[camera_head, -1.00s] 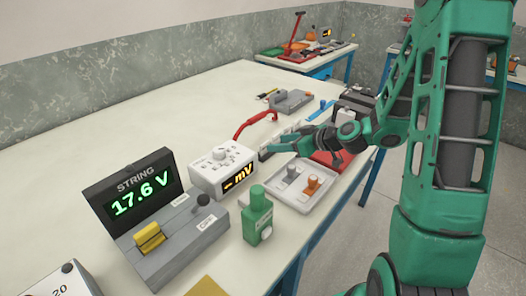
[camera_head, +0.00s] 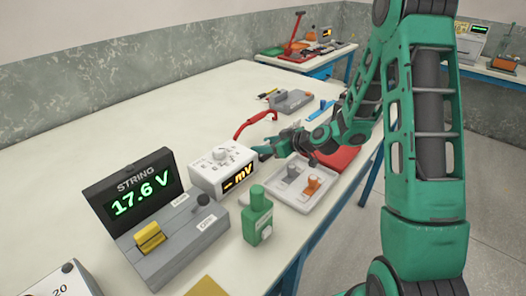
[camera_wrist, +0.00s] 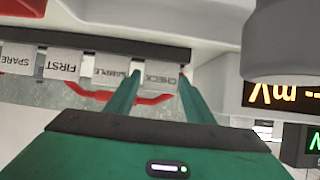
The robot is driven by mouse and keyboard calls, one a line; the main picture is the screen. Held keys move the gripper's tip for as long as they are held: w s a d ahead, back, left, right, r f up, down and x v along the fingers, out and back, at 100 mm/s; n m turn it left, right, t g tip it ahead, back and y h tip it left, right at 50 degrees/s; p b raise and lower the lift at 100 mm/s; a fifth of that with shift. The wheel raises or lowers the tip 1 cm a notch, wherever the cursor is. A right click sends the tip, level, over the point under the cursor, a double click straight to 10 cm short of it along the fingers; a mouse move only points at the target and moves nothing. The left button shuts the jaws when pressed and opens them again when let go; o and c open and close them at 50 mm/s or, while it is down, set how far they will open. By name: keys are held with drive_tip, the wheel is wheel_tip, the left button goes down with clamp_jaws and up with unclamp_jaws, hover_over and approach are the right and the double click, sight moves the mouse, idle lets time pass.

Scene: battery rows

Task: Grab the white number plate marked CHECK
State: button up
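In the wrist view, the white CHECK plate (camera_wrist: 161,76) hangs upside down at the right end of a row under a dark rail (camera_wrist: 100,45). My gripper (camera_wrist: 160,80) is open, its two green fingers apart with the CHECK plate showing between their tips. I cannot tell whether they touch it or how far off it is. The left fingertip overlaps the edge of the SAMPLE plate (camera_wrist: 111,72). In the head view, my gripper (camera_head: 262,151) is beside the mV meter (camera_head: 222,168); the plates cannot be made out there.
Plates FIRST (camera_wrist: 61,66) and SPARE (camera_wrist: 16,57) continue the row to the left. A red cable (camera_head: 254,122) lies behind my gripper. A green bottle-like item (camera_head: 257,215) stands in front.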

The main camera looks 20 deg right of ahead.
drive_tip(key=c, duration=0.7)
drive_tip(key=shift+c, duration=0.2)
drive_tip(key=shift+r, duration=0.15)
